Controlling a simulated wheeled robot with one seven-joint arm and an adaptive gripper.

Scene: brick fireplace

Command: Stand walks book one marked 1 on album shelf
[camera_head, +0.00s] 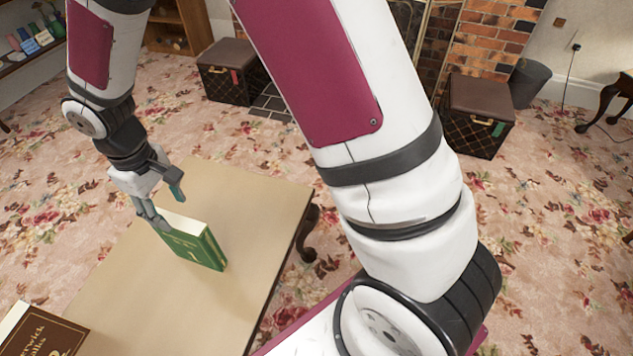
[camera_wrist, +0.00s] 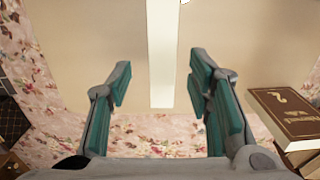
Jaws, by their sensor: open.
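The green book marked 1 (camera_head: 200,245) stands on edge on the tan table, its green cover facing the camera and its pale page edges up. In the wrist view its pale edge (camera_wrist: 162,50) is a narrow strip running between my fingers. My gripper (camera_head: 168,207) is open at the book's left end, with the teal-padded fingers (camera_wrist: 160,80) on either side of the strip. In the wrist view a gap shows on each side, with no clear contact. Which piece of furniture is the album shelf cannot be told for sure.
A brown book (camera_head: 45,335) lies at the table's near left; it also shows in the wrist view (camera_wrist: 295,115). The table (camera_head: 260,195) is otherwise clear. A shelf with small coloured items (camera_head: 30,55) is at far left. Dark boxes (camera_head: 225,80) and (camera_head: 475,115) stand on the floor.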

